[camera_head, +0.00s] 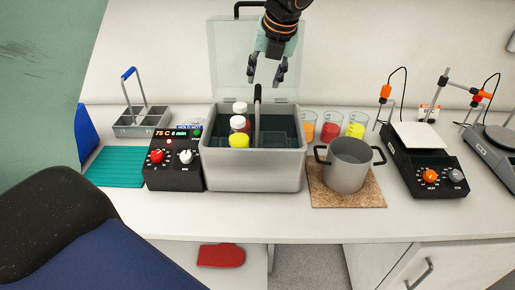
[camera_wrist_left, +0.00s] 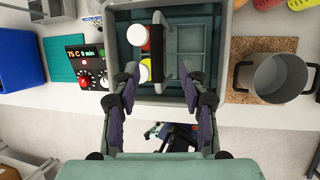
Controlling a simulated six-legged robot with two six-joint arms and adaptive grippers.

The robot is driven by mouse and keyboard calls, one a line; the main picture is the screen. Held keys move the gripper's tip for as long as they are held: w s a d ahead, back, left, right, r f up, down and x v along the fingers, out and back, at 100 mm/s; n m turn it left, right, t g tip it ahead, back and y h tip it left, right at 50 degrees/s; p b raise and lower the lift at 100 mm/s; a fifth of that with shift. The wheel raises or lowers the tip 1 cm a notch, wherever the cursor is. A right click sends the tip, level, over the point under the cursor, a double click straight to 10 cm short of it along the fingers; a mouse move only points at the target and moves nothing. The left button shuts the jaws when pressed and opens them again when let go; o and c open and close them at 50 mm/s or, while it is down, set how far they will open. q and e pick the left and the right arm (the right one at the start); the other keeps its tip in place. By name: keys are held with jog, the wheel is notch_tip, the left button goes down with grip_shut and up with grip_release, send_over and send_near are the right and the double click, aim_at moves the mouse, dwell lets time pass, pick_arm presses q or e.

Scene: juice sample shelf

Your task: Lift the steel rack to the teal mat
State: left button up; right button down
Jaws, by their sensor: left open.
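The steel rack stands inside the grey water bath (camera_head: 254,172), with its upright handle (camera_head: 257,112) rising above the rim. In the left wrist view, the rack's empty compartments (camera_wrist_left: 187,40) show on the right side. White-capped bottles with red and yellow contents (camera_head: 239,130) stand on its left side. My left gripper (camera_head: 264,80) is open and points down just above the handle. In the wrist view, the handle (camera_wrist_left: 159,50) lies between its spread fingers. The teal mat (camera_head: 114,167) lies bare on the bench at left. My right gripper is not in view.
A black control box (camera_head: 174,172) stands between mat and bath. A blue-handled caddy (camera_head: 142,122) is behind the mat. The bath's clear lid (camera_head: 225,60) stands raised behind. A steel pot (camera_head: 347,168) on a cork mat (camera_head: 345,198) and several beakers (camera_head: 333,127) are right of the bath.

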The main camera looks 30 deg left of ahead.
aim_at(258, 91)
pick_arm(q)
jog(key=x, duration=0.6)
jog(key=shift+s+a+f, duration=0.15)
jog(key=shift+a+f, duration=0.15)
jog(key=shift+f, duration=0.15)
jog(key=shift+c, duration=0.4)
jog(key=shift+a+f, duration=0.1)
jog(key=shift+c, duration=1.4)
grip_shut()
jog(key=shift+r, duration=0.2)
